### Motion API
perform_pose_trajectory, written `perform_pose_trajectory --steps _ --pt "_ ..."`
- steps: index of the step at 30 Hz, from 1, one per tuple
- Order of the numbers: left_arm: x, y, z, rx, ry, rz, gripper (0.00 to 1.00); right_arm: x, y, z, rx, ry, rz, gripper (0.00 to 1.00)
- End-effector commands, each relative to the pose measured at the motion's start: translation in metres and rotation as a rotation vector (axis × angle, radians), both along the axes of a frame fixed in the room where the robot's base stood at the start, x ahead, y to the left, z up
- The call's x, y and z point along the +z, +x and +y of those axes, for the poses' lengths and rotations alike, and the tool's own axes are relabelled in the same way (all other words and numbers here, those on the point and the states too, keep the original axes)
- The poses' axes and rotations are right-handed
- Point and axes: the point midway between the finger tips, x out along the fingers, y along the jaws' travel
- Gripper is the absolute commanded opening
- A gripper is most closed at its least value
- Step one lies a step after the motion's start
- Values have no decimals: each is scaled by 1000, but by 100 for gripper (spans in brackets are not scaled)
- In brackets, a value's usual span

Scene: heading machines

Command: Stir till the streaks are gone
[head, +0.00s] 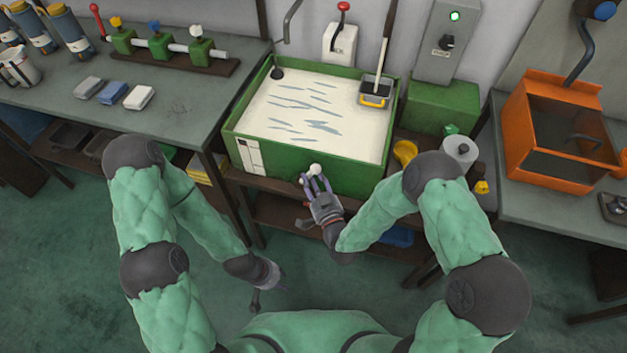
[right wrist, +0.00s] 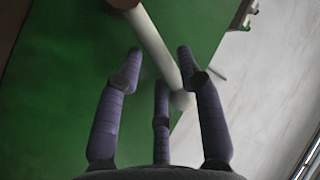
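A green tank (head: 310,170) on the bench holds white liquid (head: 335,110) with several grey-blue streaks on its surface. My right gripper (head: 316,184) is at the tank's front wall, beside a white ball knob (head: 315,169). In the right wrist view, the knob ends a white rod (right wrist: 157,45); the fingers (right wrist: 158,75) are spread around it, with no clear grip. My left gripper (head: 257,295) hangs low before the bench; its fingers are unclear.
A red-knobbed lever box (head: 342,40) and a grey switch box (head: 447,40) with a green light stand behind. An orange bin (head: 560,135) is at right. The left bench (head: 170,110) holds blocks and a valve rail (head: 165,55).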

Motion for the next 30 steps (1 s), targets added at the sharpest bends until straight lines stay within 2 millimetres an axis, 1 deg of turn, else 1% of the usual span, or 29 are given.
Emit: perform_pose_trajectory --steps 6,7,8,9,10,11,17,22,26,30 --pt "0 0 0 0 0 0 37 0 0 0 0 0 1 37" --pt "0 0 0 0 0 0 37 0 0 0 0 0 1 35" --pt "0 0 0 0 0 0 37 0 0 0 0 0 1 26" --pt "0 0 0 0 0 0 37 0 0 0 0 0 1 15" --pt "0 0 0 0 0 0 37 0 0 0 0 0 1 6" --pt "0 0 0 0 0 0 37 0 0 0 0 0 1 0" --pt "0 0 0 0 0 0 37 0 0 0 1 -2 1 0" --pt "4 0 0 0 0 0 37 2 0 2 2 -27 10 0" --pt "12 0 0 0 0 0 37 6 1 6 3 -75 26 0" --pt "24 0 0 0 0 0 37 12 3 12 3 -161 54 0"
